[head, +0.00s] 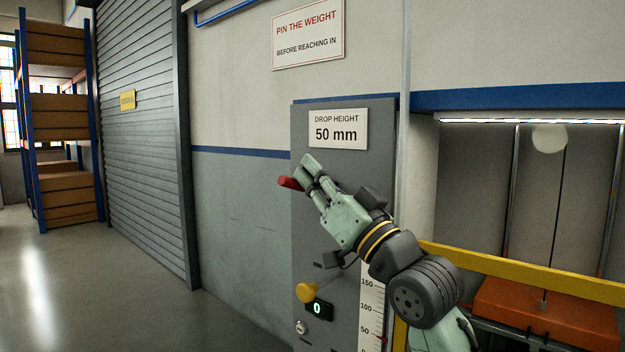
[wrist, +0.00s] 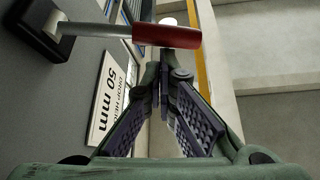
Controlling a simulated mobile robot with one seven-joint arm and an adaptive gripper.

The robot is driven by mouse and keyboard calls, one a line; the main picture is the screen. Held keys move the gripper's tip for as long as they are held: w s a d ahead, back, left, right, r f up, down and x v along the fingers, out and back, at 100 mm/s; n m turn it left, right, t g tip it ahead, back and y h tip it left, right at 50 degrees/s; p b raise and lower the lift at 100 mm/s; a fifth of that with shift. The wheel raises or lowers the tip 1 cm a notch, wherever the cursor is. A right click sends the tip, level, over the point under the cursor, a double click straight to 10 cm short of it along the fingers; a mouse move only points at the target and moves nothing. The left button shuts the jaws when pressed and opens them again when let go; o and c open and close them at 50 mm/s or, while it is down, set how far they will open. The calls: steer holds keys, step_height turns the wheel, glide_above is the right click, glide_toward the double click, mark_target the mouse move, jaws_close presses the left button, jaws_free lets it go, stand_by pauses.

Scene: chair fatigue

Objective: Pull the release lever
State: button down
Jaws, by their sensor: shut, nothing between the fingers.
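The release lever has a red grip (head: 289,183) that sticks out to the left of my fingertips in the head view. In the wrist view its red grip (wrist: 168,34) lies across the picture just past the fingertips, on a metal rod from a black mount on the grey panel. My gripper (head: 311,166) is in front of the panel, its fingers shut with nothing between them. In the wrist view the fingertips (wrist: 163,88) come together below the grip. I cannot tell whether they touch it. My fingers hide the lever's mount in the head view.
The grey panel (head: 305,235) carries a "50 mm" drop height sign (head: 338,129), a yellow knob (head: 306,292), a display reading 0 (head: 318,309) and a scale (head: 371,300). At right, a yellow bar (head: 520,273) crosses before an orange block (head: 545,310). Floor at left is clear.

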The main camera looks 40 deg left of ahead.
mark_target(295, 188)
steer(key=shift+f+n+b, duration=0.2)
steer(key=shift+n+b, duration=0.1)
steer(key=shift+n, duration=0.1)
steer(key=f+b, duration=0.1)
steer(key=b, duration=0.1)
steer(key=s+f+n+g+b, duration=0.1)
steer(key=f+b, duration=0.1)
steer(key=b, duration=0.1)
steer(key=shift+s+a+f, duration=0.1)
steer(key=shift+s+f, duration=0.1)
steer(key=shift+f+b, duration=1)
steer(key=shift+f, duration=0.15)
